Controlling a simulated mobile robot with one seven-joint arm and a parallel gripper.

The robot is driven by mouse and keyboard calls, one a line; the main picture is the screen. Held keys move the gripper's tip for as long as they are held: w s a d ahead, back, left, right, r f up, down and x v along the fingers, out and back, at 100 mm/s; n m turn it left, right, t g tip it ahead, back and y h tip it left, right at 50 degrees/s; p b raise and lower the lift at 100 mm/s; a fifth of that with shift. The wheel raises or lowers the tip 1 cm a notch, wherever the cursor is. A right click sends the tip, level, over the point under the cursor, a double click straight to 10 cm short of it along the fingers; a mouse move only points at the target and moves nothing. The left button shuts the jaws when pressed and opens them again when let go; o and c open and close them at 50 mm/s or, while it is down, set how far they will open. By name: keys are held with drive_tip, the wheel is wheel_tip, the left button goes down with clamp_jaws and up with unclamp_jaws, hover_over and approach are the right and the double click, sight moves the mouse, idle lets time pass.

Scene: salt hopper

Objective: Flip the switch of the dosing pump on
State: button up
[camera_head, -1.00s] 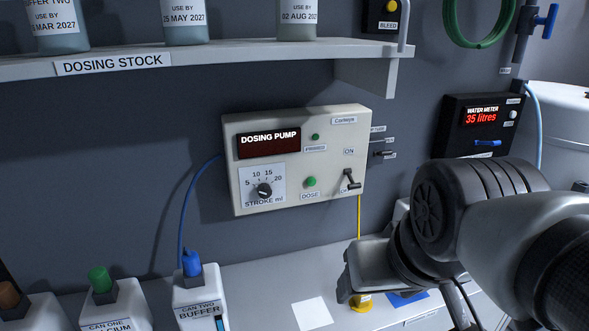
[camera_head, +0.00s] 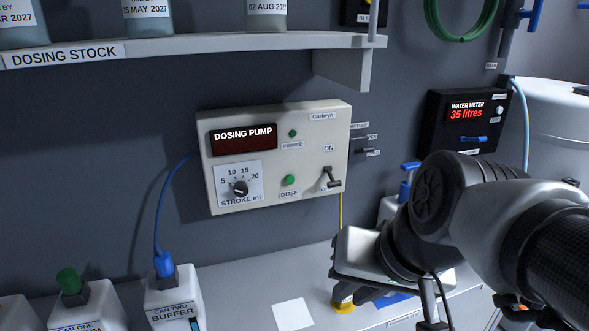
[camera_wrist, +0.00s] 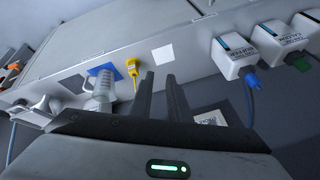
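The dosing pump (camera_head: 270,185) is a pale box on the wall with a dark, unlit display. Its switch (camera_head: 330,178) is a black lever at the lower right, between an ON label above and a partly covered OFF label below; the lever points down towards OFF. My gripper (camera_wrist: 162,78) is open and empty in the wrist view, its two dark fingers apart. In the head view my gripper is below and right of the pump, clear of the switch, with its fingertips not clearly visible. A white dial plate (camera_wrist: 209,118) shows partly behind a finger in the wrist view.
A shelf (camera_head: 200,48) overhangs the pump. Small labelled pegs (camera_head: 366,152) stick out right of it, and a water meter (camera_head: 466,120) hangs farther right. Cans, including the buffer can (camera_head: 172,300), stand on the bench (camera_head: 245,285). The wall directly before the switch is clear.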

sight(334, 184)
drive_tip(key=w+a+f+m+y+b, duration=0.1)
drive_tip(key=a+m, duration=0.1)
drive_tip(key=w+a+f+m+y+b, duration=0.1)
drive_tip(key=w+a+m+y, duration=0.1)
drive_tip(key=w+a+f+m+y+b, duration=0.1)
drive_tip(key=a+m, duration=0.1)
drive_tip(key=shift+w+a+f+m+y+b, duration=0.15)
drive_tip(key=shift+a+f+m+y+b, duration=0.15)
drive_tip(key=shift+a+f+b, duration=0.1)
clamp_jaws()
drive_tip(key=w+m+t+y+b, duration=0.2)
drive_tip(key=w+m+t+b, duration=0.15)
drive_tip(key=w+m, duration=0.4)
drive_tip(key=w+d+f+m+t+h+b, duration=0.1)
drive_tip(key=w+d+m+t+h+b, duration=0.1)
drive_tip(key=w+d+m, duration=0.4)
drive_tip(key=w+d+f+m+t+h+b, duration=0.2)
drive_tip(key=w+d+m+t, duration=0.3)
drive_tip(key=m, duration=0.6)
drive_tip(key=w+d+b, duration=0.1)
drive_tip(key=d, duration=0.1)
drive_tip(key=shift+w+d+f, duration=0.2)
drive_tip(key=shift+d+f, duration=0.05)
drive_tip(key=shift+d, duration=0.05)
